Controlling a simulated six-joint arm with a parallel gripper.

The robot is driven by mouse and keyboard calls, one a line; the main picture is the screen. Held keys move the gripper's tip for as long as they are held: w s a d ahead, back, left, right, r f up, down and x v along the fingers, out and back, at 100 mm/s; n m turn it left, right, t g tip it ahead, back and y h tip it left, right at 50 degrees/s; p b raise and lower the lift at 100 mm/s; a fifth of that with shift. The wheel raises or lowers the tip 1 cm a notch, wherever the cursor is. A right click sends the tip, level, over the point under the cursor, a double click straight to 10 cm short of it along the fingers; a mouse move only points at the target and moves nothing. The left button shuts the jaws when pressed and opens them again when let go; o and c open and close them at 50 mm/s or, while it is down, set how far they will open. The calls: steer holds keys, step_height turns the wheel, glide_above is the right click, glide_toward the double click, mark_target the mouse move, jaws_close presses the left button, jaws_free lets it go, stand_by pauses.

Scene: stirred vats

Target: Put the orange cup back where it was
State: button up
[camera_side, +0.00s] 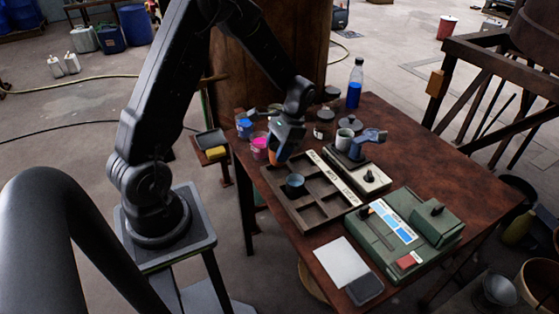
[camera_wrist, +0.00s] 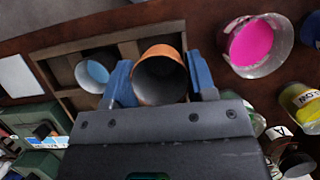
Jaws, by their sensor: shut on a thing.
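The orange cup (camera_side: 275,154) is between the fingers of my gripper (camera_side: 282,148), at the far left corner of a wooden tray with compartments (camera_side: 334,209). In the wrist view the cup (camera_wrist: 159,72) shows its open mouth, and the blue fingertips of my gripper (camera_wrist: 160,82) press on it from both sides. The tray (camera_wrist: 62,62) lies beyond the cup there. I cannot tell exactly how high the cup is above it. A grey-blue cup (camera_side: 295,185) stands in one compartment of the tray; the wrist view shows light blue inside it (camera_wrist: 95,72). Other compartments are empty.
A pink-filled cup (camera_side: 260,148) and a blue one (camera_side: 245,127) stand left of my gripper. A green device (camera_side: 410,230) is at the right. The table's right side (camera_side: 440,150) is mostly clear.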

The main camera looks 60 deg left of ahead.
steer(key=shift+w+d+f, duration=0.15)
steer(key=shift+f, duration=2)
steer(key=shift+f, duration=0.1)
steer(key=o, duration=0.9)
